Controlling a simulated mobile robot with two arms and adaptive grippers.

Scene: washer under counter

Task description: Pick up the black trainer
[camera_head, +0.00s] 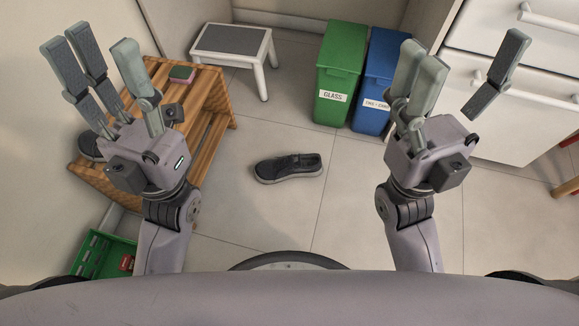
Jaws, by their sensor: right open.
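The black trainer (288,167) lies on the tiled floor near the middle of the head view, sole down, its toe toward the left. It has a dark upper and a grey sole. My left gripper (100,52) is open and empty, raised in front of the wooden bench at the left. My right gripper (460,57) is open and empty, raised at the right in front of the white drawers. Both grippers are apart from the trainer, one to each side of it.
A step stool (232,42), green bin (338,75) and blue bin (376,82) stand behind. A green crate (103,257) is lower left. Floor around the trainer is clear.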

